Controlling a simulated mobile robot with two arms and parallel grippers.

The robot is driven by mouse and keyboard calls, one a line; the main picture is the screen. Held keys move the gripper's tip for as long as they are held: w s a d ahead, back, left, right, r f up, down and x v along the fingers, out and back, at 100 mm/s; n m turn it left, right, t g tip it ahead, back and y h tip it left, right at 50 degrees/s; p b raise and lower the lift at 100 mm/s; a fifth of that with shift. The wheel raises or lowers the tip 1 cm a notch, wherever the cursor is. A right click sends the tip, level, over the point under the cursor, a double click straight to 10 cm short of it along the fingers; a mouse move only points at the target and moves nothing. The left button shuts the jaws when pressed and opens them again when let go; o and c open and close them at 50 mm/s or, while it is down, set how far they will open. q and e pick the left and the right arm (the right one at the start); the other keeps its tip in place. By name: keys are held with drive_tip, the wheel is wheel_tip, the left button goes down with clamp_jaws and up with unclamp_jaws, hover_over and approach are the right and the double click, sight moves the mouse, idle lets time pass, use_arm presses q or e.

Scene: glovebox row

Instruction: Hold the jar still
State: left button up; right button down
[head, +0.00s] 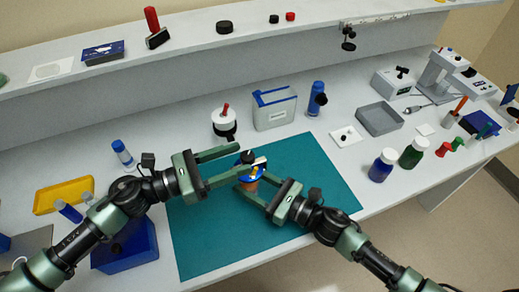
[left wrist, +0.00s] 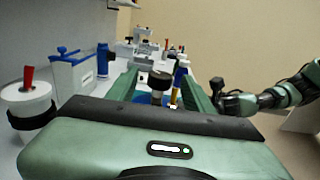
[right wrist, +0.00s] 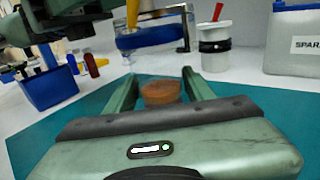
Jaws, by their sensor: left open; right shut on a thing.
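The jar (head: 248,186) is an amber-brown vessel on the teal mat (head: 320,200). Its brown body also shows in the right wrist view (right wrist: 160,92). My right gripper (head: 256,180) is shut on the jar, with one finger on each side. A blue ring-like part (right wrist: 145,38) shows above and behind the jar, with a yellow piece over it. My left gripper (head: 236,164) is open, its fingers pointing right over the mat. In the left wrist view a black round cap (left wrist: 160,79) stands between its fingers, apart from both. Where the cap joins the parts below is partly hidden.
A white pot with a red handle (head: 224,122) and a grey box with a blue top (head: 274,108) stand behind the mat. Dark blue (head: 382,165) and green (head: 413,152) bottles stand right. A yellow tray (head: 64,194) lies left. The mat's right part is clear.

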sight(260, 160)
use_arm(q)
drive_tip(key=x, duration=0.6)
drive_tip(key=shift+w+d, duration=0.1)
drive_tip(key=shift+d, duration=0.15)
clamp_jaws()
drive_tip(key=shift+m+g, duration=0.4)
